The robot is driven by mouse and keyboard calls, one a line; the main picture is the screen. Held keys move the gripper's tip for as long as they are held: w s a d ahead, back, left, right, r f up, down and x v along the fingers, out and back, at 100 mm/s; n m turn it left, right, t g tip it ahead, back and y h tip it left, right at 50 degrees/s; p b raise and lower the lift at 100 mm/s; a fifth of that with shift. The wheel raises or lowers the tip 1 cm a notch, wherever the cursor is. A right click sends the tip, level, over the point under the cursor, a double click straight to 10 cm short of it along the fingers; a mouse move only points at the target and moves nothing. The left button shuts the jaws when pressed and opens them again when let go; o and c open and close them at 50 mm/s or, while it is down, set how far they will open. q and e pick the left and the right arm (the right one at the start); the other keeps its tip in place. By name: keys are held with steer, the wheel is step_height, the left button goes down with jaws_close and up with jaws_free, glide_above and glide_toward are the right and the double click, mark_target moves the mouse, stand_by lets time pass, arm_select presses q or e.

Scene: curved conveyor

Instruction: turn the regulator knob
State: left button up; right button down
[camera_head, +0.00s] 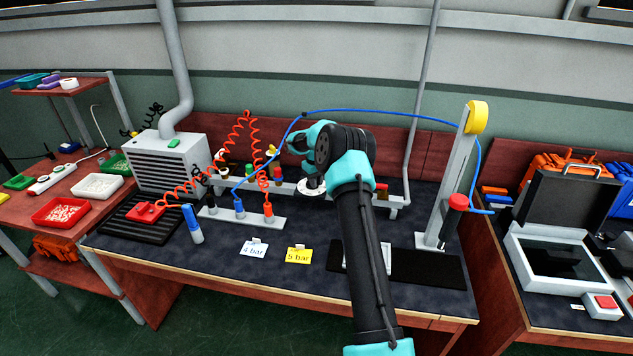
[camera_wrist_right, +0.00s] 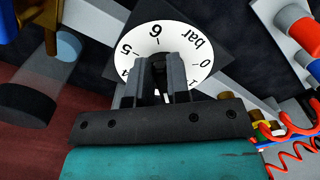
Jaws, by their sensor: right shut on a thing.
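The regulator's round white dial (camera_wrist_right: 180,38), marked with numbers and "bar", fills the upper middle of the right wrist view. In the head view the dial (camera_head: 312,190) shows as a white disc beneath my right gripper (camera_head: 313,182). In the right wrist view my right gripper (camera_wrist_right: 160,65) is over the middle of the dial with its fingers shut on the regulator knob. The knob itself is mostly hidden between the fingers. Its pointer cannot be made out. My left gripper is in neither view.
A "4 bar" card (camera_head: 254,249) and a yellow "5 bar" card (camera_head: 298,255) stand near the bench's front. A red coiled hose (camera_head: 246,150) and a blue hose (camera_head: 388,113) run around the regulator rail.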

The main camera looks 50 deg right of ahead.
stand_by(0.3)
steer(key=c, duration=1.1)
jaws_free()
step_height(320, 180, up, 18)
steer(key=shift+f, duration=0.25)
steer(key=shift+f, duration=0.1)
